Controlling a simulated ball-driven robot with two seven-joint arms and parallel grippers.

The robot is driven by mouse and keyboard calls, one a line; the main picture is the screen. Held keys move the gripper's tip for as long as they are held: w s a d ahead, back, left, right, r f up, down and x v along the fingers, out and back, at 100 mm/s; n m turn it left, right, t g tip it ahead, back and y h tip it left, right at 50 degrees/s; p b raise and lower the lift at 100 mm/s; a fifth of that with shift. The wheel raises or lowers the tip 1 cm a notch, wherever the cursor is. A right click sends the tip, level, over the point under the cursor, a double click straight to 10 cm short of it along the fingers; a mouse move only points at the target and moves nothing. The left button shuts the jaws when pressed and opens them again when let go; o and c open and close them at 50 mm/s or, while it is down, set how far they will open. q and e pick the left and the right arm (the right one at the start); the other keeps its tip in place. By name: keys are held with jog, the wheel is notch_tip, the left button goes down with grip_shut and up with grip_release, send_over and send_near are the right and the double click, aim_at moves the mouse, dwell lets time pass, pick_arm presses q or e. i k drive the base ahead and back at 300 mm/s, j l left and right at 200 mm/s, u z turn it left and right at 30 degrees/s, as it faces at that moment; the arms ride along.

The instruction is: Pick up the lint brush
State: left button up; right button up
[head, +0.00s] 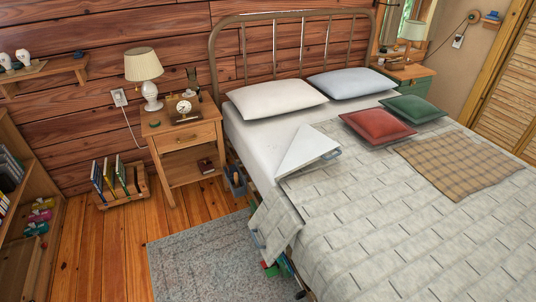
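I cannot make out a lint brush for certain in the head view. Neither of my grippers is in view. The wooden nightstand (188,134) left of the bed holds a lamp (146,70), a small clock (184,107) and a small green item (155,124). A dark item (205,166) lies on its lower shelf. A blue-grey caddy (237,181) hangs at the bed's near side, and its contents are too small to tell. The space under the bed is mostly hidden by the hanging quilt.
The bed (400,225) fills the right side, with pillows, cushions and a folded-back quilt. A grey rug (205,262) lies beside it. A book rack (122,185) stands on the floor by the wall. A bookshelf (38,262) is at far left. Bare floor (110,250) lies between.

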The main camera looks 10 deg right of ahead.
aim_at(237, 185)
jog(key=i+j+z, duration=0.1)
jog(key=i+j, duration=0.55)
jog(key=i, duration=0.3)
jog(key=i+j, duration=0.7)
jog(key=i, duration=0.25)
jog(key=i+j+z, duration=0.15)
jog(key=i+j, duration=0.55)
jog(key=i, duration=0.2)
